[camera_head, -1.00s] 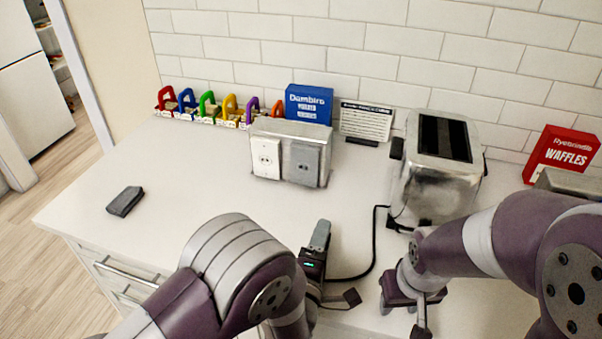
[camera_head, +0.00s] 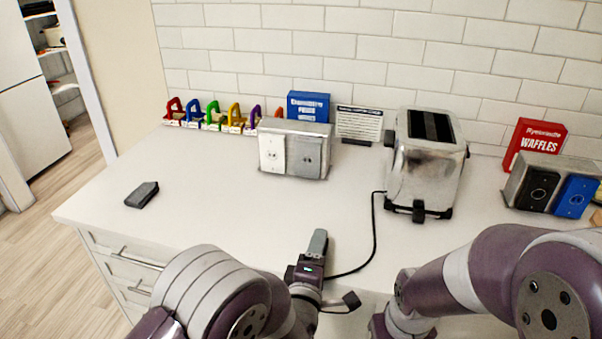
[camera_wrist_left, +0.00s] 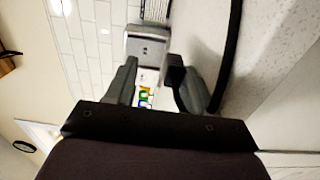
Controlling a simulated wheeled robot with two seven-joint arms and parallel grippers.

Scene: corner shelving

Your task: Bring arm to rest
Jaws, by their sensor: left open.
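My left gripper (camera_head: 335,268) is over the front part of the white counter (camera_head: 230,215). Its jaws are apart and hold nothing. In the left wrist view the two grey fingers of the left gripper (camera_wrist_left: 156,84) stand open, with an outlet box (camera_wrist_left: 148,45) seen beyond them. My right arm (camera_head: 465,270) comes in from the right, low over the counter's front. Its gripper is below the picture's edge, so its jaws are hidden.
A double outlet box (camera_head: 295,150) stands at the back, near coloured padlocks (camera_head: 213,115) and a blue box (camera_head: 308,105). A toaster (camera_head: 428,160) with a black cord stands behind my arms. A red waffle box (camera_head: 535,140) and second outlet box are right. A dark block (camera_head: 142,194) lies left.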

